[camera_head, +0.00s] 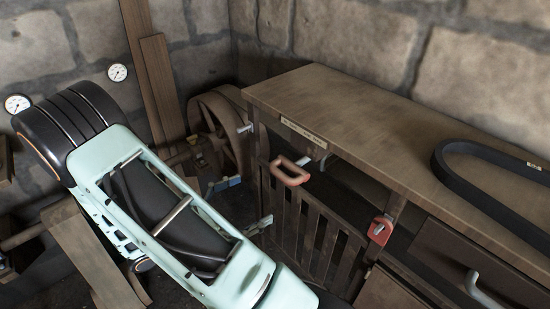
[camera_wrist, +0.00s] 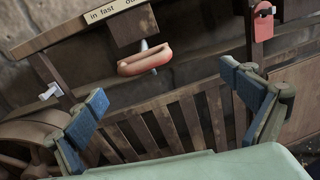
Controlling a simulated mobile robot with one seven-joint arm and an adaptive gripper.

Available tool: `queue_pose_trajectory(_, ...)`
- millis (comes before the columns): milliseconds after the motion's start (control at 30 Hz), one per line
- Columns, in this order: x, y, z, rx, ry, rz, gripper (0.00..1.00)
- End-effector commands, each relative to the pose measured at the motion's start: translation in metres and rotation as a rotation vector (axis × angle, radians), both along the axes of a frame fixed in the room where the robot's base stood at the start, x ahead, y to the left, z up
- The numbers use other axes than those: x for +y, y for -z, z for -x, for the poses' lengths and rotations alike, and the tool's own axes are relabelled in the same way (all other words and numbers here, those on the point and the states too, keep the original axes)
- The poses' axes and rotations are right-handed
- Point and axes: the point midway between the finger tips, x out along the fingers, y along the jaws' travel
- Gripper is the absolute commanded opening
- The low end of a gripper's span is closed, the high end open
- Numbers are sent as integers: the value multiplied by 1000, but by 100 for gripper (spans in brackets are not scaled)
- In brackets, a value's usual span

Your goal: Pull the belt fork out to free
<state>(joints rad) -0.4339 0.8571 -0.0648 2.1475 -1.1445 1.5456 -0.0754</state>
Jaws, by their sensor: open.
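The belt fork's handle appears to be the red-orange loop grip (camera_head: 290,171) under the bench edge, below a small label plate. In the wrist view the red grip (camera_wrist: 146,61) hangs from a short metal stem under a wooden block, ahead of my gripper and between its fingers' directions. My gripper (camera_wrist: 163,84) is open and empty, with blue pads on both fingers, apart from the grip. In the head view my gripper (camera_head: 242,204) is left of and below the grip, partly hidden by my arm. The fork itself is not clearly visible.
A wooden bench (camera_head: 330,95) carries a black belt (camera_head: 470,195). A slatted wooden gate (camera_head: 310,225) stands below the grip. A red tag or lock (camera_head: 380,230) hangs at the right post. A large wheel (camera_head: 222,120) stands behind, left of the bench.

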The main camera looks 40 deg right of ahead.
Motion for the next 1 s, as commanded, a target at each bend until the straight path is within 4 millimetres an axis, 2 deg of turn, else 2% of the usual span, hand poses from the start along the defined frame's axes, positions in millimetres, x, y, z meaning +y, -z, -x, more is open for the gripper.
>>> queue_pose_trajectory(100,-2,5,-8,56,-77,30,98)
queue_pose_trajectory(267,-11,7,-12,72,-107,40,98)
queue_pose_trajectory(700,-88,7,-18,71,-103,39,98)
queue_pose_trajectory(833,-102,7,-19,70,-104,39,98)
queue_pose_trajectory(1000,-109,7,-21,69,-107,39,98)
